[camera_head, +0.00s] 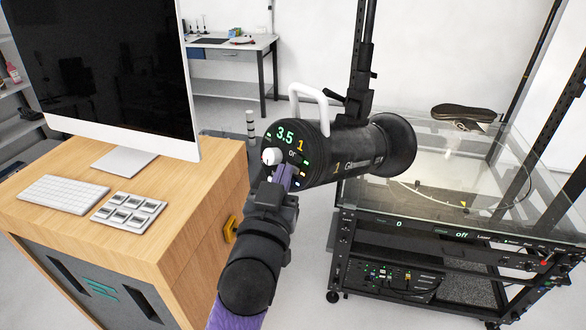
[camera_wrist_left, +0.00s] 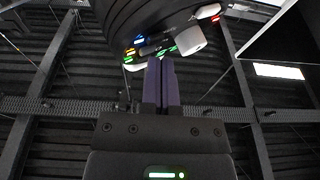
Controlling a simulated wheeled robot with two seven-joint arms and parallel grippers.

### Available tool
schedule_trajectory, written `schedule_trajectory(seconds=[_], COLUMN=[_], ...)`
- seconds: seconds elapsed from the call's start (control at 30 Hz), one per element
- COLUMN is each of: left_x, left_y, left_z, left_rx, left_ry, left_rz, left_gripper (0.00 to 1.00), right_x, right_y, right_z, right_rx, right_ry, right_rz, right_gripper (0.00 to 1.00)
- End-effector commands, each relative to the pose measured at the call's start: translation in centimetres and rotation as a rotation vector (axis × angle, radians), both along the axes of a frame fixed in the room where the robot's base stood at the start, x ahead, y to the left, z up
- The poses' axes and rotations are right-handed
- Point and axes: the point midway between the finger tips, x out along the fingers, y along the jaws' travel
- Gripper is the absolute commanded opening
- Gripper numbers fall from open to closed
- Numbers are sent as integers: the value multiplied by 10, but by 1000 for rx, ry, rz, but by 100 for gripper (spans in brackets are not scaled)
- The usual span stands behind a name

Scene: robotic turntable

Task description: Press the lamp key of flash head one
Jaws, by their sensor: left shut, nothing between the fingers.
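Flash head one (camera_head: 345,158) is a black cylinder with a white handle, marked with an orange 1. Its rear panel faces me, with a green 3.5 readout, a white knob (camera_head: 271,156) and small lit keys (camera_head: 300,182). It also shows in the left wrist view (camera_wrist_left: 150,18), with coloured lights and the white knob. My left gripper (camera_head: 287,172) is shut and empty, its purple fingertips at the lower part of the panel. In the left wrist view the fingertips (camera_wrist_left: 160,62) end close to the lit keys. I cannot tell whether they touch, nor which key is the lamp key. My right gripper is out of view.
A wooden desk (camera_head: 185,205) with a monitor (camera_head: 108,70), keyboard (camera_head: 62,194) and keypad (camera_head: 128,212) stands at left. A glass-topped turntable rig (camera_head: 450,218) with a shoe (camera_head: 465,112) stands at right. A black stand (camera_head: 362,70) rises by the flash head.

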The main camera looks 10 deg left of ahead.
Motion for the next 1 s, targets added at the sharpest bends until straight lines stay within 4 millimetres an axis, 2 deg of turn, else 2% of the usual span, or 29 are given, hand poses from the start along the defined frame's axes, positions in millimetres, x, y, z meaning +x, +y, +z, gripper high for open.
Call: schedule_trajectory(seconds=[0.5, 0.8, 1.0], left_x=[4, -9, -10], left_y=[-2, 6, 7], left_z=[-2, 6, 5], left_rx=[1, 1, 0], left_ry=[1, 1, 0], left_rz=[0, 0, 0], left_gripper=[0, 0, 0], right_x=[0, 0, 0], right_y=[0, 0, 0], right_z=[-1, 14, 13], right_rx=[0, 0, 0], right_ry=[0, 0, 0], right_rz=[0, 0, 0], right_gripper=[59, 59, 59])
